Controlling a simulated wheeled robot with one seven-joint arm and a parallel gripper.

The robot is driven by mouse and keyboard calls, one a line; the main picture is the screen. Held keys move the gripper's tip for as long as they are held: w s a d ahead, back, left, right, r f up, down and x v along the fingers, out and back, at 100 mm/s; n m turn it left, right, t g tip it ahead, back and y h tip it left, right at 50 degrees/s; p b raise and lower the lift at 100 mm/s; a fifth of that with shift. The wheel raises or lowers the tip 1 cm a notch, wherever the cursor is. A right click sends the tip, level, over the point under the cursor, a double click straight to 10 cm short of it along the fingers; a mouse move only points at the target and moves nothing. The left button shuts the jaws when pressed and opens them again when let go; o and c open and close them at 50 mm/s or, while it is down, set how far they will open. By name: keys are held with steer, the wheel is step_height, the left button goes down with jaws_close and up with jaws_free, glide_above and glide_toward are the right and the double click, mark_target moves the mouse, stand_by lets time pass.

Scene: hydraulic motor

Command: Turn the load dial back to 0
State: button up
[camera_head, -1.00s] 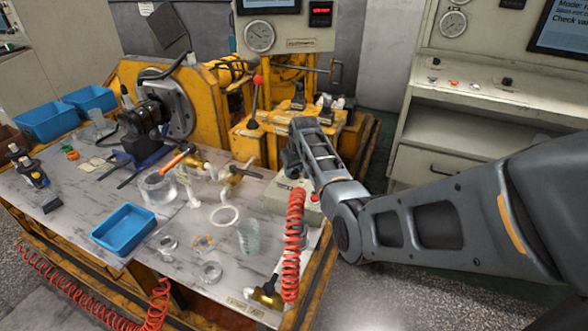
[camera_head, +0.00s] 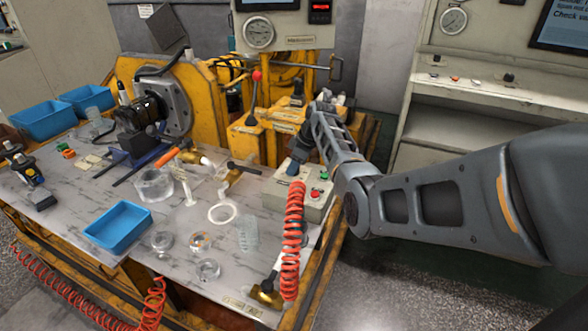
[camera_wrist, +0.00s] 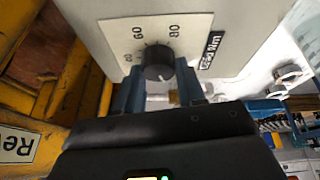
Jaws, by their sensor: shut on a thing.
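The load dial (camera_wrist: 158,63) is a small black knob on a pale panel in the wrist view. Numbers 60 and 80 show around it; a lower left number is partly cut off. Where its pointer stands is unclear. My gripper (camera_wrist: 159,80) has its two blue fingers on either side of the knob and is shut on it. In the head view my gripper (camera_head: 295,166) is at the grey control box (camera_head: 284,199), where the dial itself is hidden behind my gripper.
A green and a red button (camera_head: 322,174) sit on the box's top. A coiled red hose (camera_head: 292,240) hangs just in front of it. Glass parts and a blue tray (camera_head: 118,226) lie on the table to the left. A yellow machine (camera_head: 215,90) stands behind.

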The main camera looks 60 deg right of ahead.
steer(key=shift+f+n+y+b, duration=0.1)
steer(key=shift+n+y+b, duration=0.3)
steer(key=shift+n+b, duration=0.5)
steer(key=shift+n, duration=0.4)
steer(key=o, duration=1)
steer(key=shift+o, duration=0.2)
steer(key=v, duration=0.7)
steer(key=shift+r, duration=0.45)
steer(key=shift+s+d, duration=0.1)
